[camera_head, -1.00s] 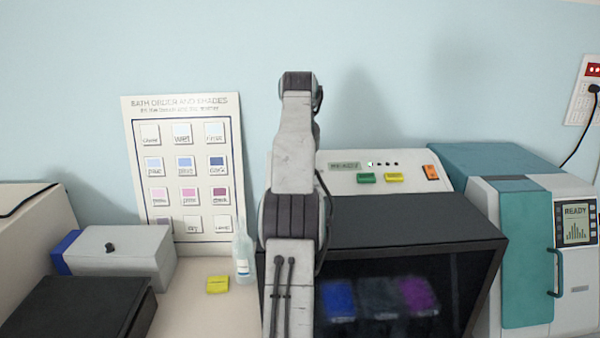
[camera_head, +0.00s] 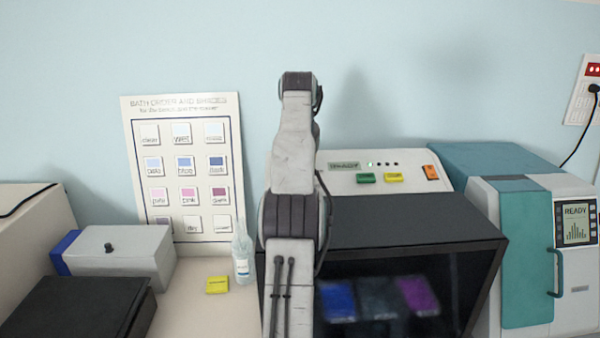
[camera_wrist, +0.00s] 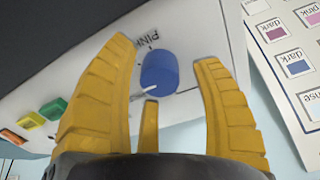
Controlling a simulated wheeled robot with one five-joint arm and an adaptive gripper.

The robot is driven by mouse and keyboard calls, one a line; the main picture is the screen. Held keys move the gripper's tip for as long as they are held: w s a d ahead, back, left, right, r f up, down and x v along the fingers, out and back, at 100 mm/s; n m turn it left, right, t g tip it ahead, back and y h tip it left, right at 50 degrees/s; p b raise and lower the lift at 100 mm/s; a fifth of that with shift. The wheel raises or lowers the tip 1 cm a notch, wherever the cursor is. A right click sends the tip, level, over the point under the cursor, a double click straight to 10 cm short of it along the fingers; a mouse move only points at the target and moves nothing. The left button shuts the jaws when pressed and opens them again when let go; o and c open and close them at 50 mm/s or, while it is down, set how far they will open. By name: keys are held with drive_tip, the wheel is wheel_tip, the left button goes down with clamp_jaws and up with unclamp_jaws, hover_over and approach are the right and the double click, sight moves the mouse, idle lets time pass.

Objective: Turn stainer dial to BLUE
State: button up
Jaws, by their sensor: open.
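The stainer (camera_head: 410,220) is a dark open-fronted box with a white control panel (camera_head: 340,184) behind its top. Its dial is a blue round knob (camera_wrist: 159,72) in the wrist view, with a white pointer at its lower left edge. The word PINK is printed beside the knob; other dial labels are hidden or out of view. My gripper (camera_wrist: 167,50) has yellow fingers spread apart, one on each side of the knob, with gaps visible between them and it. In the head view my arm hides the dial and the gripper.
Green (camera_head: 366,178), yellow (camera_head: 394,177) and orange (camera_head: 432,172) buttons sit on the panel. A shade chart (camera_head: 133,165) leans on the wall. A bottle (camera_head: 243,262) stands left of the stainer. A teal machine (camera_head: 527,265) stands close on the right.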

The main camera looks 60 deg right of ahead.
drive_tip(key=shift+a+r, duration=0.1)
drive_tip(key=shift+r, duration=0.15)
drive_tip(key=shift+s+a+r, duration=0.1)
drive_tip(key=shift+r, duration=0.2)
drive_tip(key=shift+s+a+r, duration=0.15)
drive_tip(key=shift+s+a, duration=0.1)
drive_tip(key=shift+a, duration=0.2)
drive_tip(key=shift+s+a, duration=0.85)
drive_tip(key=shift+a, duration=0.8)
drive_tip(key=shift+s+a, duration=0.85)
drive_tip(key=shift+a, duration=0.75)
drive_tip(key=shift+s+a, duration=0.85)
drive_tip(key=shift+a, duration=0.8)
